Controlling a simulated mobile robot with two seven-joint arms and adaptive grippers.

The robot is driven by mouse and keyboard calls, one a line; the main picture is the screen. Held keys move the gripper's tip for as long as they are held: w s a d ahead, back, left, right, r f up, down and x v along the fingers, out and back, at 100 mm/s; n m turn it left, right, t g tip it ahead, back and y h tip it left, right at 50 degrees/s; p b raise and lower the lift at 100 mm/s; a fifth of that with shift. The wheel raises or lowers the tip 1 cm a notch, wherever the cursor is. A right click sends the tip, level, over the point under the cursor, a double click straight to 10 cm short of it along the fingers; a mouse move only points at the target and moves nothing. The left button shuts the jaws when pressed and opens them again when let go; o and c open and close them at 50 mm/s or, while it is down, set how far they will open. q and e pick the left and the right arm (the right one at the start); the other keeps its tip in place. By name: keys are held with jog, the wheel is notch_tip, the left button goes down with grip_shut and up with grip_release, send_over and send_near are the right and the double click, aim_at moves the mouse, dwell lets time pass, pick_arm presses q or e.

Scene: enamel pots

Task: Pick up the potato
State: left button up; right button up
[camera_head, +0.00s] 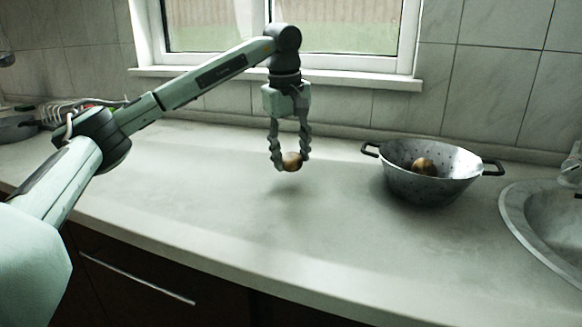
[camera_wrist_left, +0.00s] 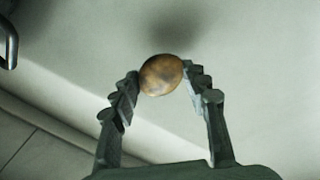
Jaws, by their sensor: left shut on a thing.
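A small brown potato (camera_head: 292,161) is held between the fingertips of my left gripper (camera_head: 290,160). The gripper points down and is shut on it. The potato hangs above the countertop, with a soft shadow below it. In the left wrist view the potato (camera_wrist_left: 161,75) sits between both fingertips, clear of the counter surface. A second brown potato (camera_head: 424,166) lies inside a grey metal colander to the right. My right gripper is not in view.
The colander (camera_head: 430,190) with two dark handles stands on the countertop (camera_head: 230,215) right of my left gripper. A round sink (camera_head: 530,225) is at the far right. A window sill (camera_head: 340,80) runs behind. The counter's middle is clear.

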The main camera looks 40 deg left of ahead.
pick_arm(q)
jog(key=s+a+r, duration=0.7)
jog(key=s, duration=0.2)
jog(key=shift+a+r, duration=0.2)
jog(key=shift+a, duration=0.05)
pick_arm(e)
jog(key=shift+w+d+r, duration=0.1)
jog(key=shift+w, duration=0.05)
